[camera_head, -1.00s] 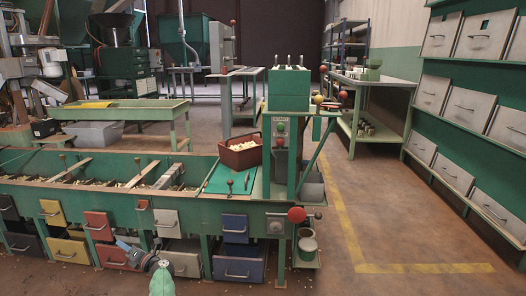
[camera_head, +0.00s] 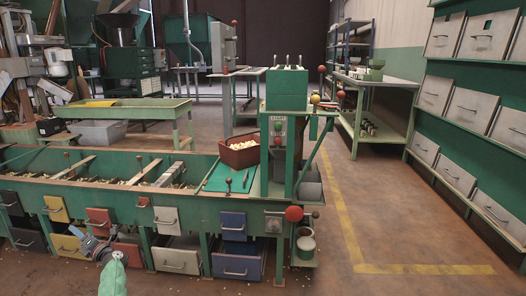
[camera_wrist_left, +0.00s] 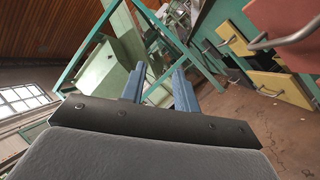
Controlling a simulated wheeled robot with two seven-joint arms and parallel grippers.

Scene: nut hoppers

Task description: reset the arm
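My left gripper (camera_head: 86,241) shows low on the left in the camera_head view, at the end of my green arm. It is in front of the drawers of the long green hopper bench (camera_head: 190,196). In the left wrist view its two blue fingers (camera_wrist_left: 159,88) stand apart with nothing between them, so it is open and empty. The drawer fronts, one red (camera_wrist_left: 291,20) and one yellow (camera_wrist_left: 233,38), are to the right of the fingers there. I cannot tell the exact gap to them. My right gripper is not in view.
A red-brown bin (camera_head: 239,153) with pale pieces sits on the bench beside a green post (camera_head: 286,130). A blue drawer (camera_head: 233,227) and several others line the bench front. Grey-fronted hoppers (camera_head: 466,101) hang on the right wall. The floor aisle on the right is clear.

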